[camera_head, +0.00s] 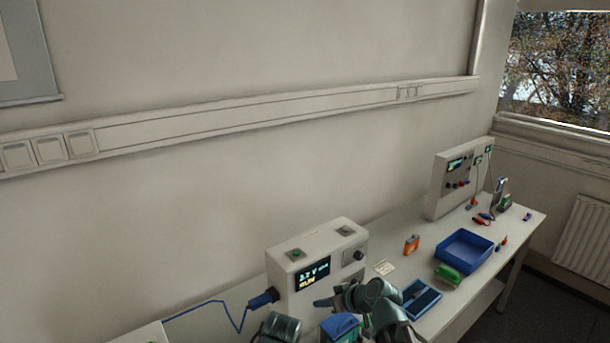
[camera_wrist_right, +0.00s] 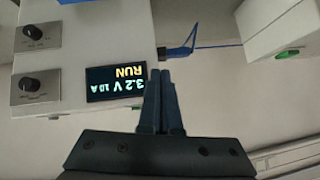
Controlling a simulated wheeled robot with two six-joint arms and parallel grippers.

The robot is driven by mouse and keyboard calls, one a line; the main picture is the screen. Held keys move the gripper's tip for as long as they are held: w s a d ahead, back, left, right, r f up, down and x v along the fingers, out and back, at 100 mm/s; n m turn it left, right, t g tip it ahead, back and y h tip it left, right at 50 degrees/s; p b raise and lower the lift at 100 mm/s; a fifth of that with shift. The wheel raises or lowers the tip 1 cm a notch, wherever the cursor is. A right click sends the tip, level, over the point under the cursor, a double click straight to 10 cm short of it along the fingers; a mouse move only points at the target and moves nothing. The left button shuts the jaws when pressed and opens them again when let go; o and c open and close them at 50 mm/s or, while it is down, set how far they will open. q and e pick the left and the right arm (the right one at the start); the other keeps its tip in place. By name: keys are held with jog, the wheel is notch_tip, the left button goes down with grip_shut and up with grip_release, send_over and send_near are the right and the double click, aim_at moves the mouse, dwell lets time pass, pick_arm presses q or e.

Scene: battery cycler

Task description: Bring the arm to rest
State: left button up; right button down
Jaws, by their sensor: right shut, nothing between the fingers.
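My right gripper (camera_head: 318,303) is in front of the white cycler box (camera_head: 341,262), low in the head view. It is shut and empty. In the right wrist view the two dark fingers of my right gripper (camera_wrist_right: 160,75) lie together, pointing toward the cycler's front. The cycler's display (camera_head: 313,273) is lit; in the wrist view the display (camera_wrist_right: 115,83) appears upside down and reads 3.2 V, 1.0 A, RUN. Whether the fingertips touch the cycler cannot be told. My left gripper is not in view.
A blue plug (camera_head: 262,300) with a blue cable sits at the cycler's left side. A blue tray (camera_head: 463,251), green block (camera_head: 448,274), orange item (camera_head: 411,244) and tall panel (camera_head: 460,178) are farther right.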

jog(key=s+d+f+m+g+h, duration=0.3)
jog(key=s+d+f, duration=0.15)
jog(key=s, duration=0.25)
jog(key=s+d+f+m+g+h, duration=0.2)
jog(key=s+d+f+g+h, duration=0.15)
jog(key=s+d, duration=0.3)
jog(key=s+a+f+n+h+b, duration=0.1)
jog(key=s+a+f+n+b, duration=0.1)
jog(key=s+a+f+b, duration=0.5)
jog(key=a+f+b, duration=0.3)
jog(key=f+b, duration=0.3)
jog(key=shift+s+a+n+g+h+b, duration=0.15)
jog(key=shift+a+n+g+h+b, duration=0.15)
jog(key=shift+a+n+g+h, duration=0.1)
dwell(0.6)
